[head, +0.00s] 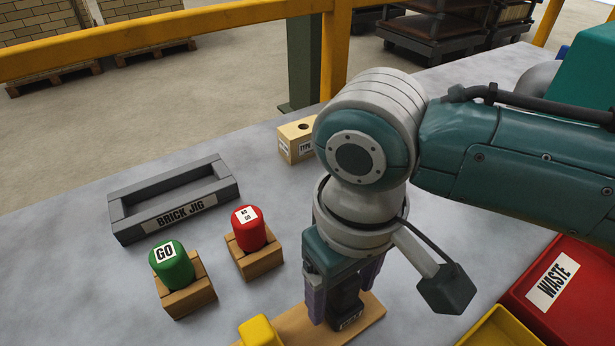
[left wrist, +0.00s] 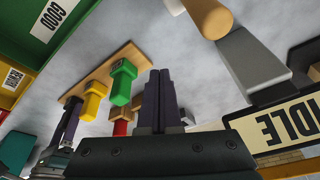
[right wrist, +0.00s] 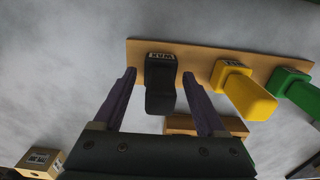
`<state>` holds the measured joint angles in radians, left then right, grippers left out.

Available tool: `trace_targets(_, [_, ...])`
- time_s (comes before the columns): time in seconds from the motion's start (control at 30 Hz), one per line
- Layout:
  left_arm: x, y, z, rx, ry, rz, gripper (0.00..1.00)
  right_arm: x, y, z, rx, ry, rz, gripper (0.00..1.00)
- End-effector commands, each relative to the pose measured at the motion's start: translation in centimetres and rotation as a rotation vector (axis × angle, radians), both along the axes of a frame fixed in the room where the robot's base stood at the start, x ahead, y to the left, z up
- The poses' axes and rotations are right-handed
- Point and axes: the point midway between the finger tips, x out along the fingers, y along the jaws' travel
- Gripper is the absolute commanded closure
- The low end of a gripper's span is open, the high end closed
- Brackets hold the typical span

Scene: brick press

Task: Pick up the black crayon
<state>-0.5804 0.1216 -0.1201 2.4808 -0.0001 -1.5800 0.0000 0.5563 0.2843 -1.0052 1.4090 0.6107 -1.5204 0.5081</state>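The black crayon (head: 346,305) stands on a wooden board (head: 372,312); its base label shows in the head view. In the right wrist view the black crayon (right wrist: 160,88) has a label at its board end. My right gripper (head: 343,300) is over it, with one purple finger on each side. In the right wrist view my right gripper (right wrist: 164,92) is open, with a gap between each finger and the crayon. My left gripper (left wrist: 163,100) shows only in its own wrist view, fingers together, with nothing visible between them.
A yellow crayon (right wrist: 248,92) and a green crayon (right wrist: 294,88) share the board. A red button (head: 248,228), a green GO button (head: 172,263) and the brick jig (head: 128,228) are to the left. A red WASTE bin (head: 570,285) is at right.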

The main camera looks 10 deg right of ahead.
Motion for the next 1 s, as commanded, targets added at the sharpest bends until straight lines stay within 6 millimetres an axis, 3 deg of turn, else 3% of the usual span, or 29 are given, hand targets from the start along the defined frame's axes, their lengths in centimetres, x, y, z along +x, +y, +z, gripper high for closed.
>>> trace_targets(0.07, [0.01, -0.05, 0.00, -0.002, 0.000, 0.001, 1.00, 0.01, 0.00, 0.02, 0.000, 0.000, 0.000, 0.36])
trace_targets(0.63, [0.02, -0.14, 0.00, -0.005, 0.000, 0.004, 1.00, 0.02, 0.00, 0.03, 0.000, 0.000, 0.000, 1.00])
trace_targets(1.0, [0.01, 0.00, 0.17, 0.000, 0.000, 0.000, 1.00, 0.06, 0.02, 0.55, 0.002, -0.002, 0.000, 1.00])
